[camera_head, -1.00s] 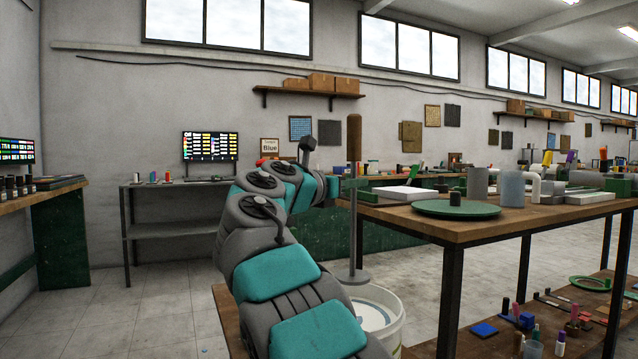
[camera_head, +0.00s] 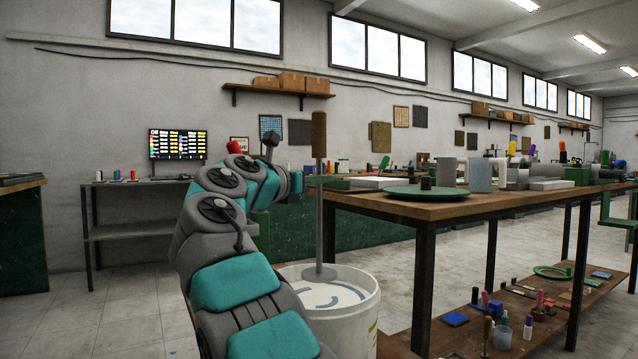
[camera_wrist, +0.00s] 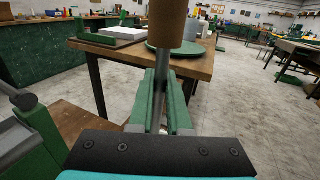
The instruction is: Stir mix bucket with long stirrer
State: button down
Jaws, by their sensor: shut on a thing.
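The long stirrer (camera_head: 319,205) stands upright, with a brown wooden handle, a grey metal rod and a flat round disc at the bottom. The white mix bucket (camera_head: 362,318) stands below it at the lower middle, with pale contents marked by blue-grey streaks. The disc shows over the bucket's opening, at or just above the contents; I cannot tell if it touches them. My gripper (camera_wrist: 161,122) is shut on the stirrer's rod, below the handle (camera_wrist: 166,30) in the wrist view. In the head view my arm hides part of the bucket's left side.
A wooden table (camera_head: 455,208) stands right of the stirrer, carrying a green round plate (camera_head: 400,195) and grey cylinders. Its lower shelf (camera_head: 520,315) holds small items. A grey metal shelf (camera_head: 130,235) stands at the left wall. Open floor lies to the left.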

aim_at(318, 218)
jog(key=shift+d+f+b, duration=0.1)
jog(key=shift+f+b, duration=0.7)
jog(key=shift+f, duration=0.7)
jog(key=shift+f+b, duration=1.2)
jog(key=shift+f, duration=1.5)
